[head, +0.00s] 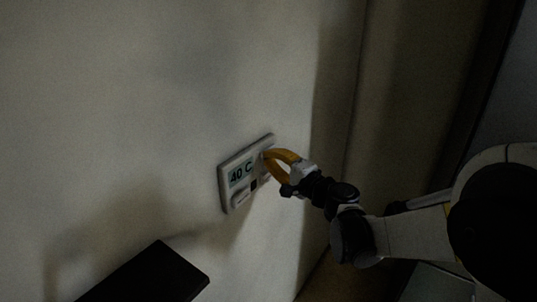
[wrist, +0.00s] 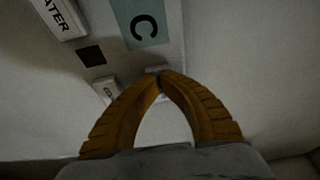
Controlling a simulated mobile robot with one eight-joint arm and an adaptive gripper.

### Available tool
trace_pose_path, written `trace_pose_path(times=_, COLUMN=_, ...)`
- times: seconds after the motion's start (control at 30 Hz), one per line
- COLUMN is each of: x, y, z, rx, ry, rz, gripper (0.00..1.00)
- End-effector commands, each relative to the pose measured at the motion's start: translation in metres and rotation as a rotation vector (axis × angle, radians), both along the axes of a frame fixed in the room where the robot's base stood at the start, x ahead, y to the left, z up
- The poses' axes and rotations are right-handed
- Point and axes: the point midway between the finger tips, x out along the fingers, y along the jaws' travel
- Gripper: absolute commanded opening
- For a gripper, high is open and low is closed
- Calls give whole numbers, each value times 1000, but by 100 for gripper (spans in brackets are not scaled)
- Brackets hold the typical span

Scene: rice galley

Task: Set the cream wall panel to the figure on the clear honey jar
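The cream wall panel (head: 229,198) is mounted on the wall in the head view, and its display (head: 240,173) reads 40 C. In the wrist view the panel (wrist: 105,62) fills the upper middle, with the letter C on its display (wrist: 140,22), a dark square and light buttons below. My gripper (head: 268,155) has yellow fingers, and its tips are at the panel's right side. In the wrist view the fingertips (wrist: 162,76) meet with nothing seen between them, by a light button they partly cover. I cannot tell if they touch it. The clear honey jar is not in view.
A dark flat-topped object (head: 150,275) stands at the bottom left below the panel. The pale wall (head: 150,90) around the panel is bare. A vertical edge in the wall runs to the right of the panel. The scene is dim.

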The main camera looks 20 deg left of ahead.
Motion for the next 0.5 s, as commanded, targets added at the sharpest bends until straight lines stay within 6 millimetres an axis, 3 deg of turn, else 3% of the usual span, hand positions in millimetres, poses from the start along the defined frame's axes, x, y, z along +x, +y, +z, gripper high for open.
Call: trace_pose_path(times=0.5, x=-17, y=-48, z=-1, rx=0, ry=0, rz=-1, gripper=0)
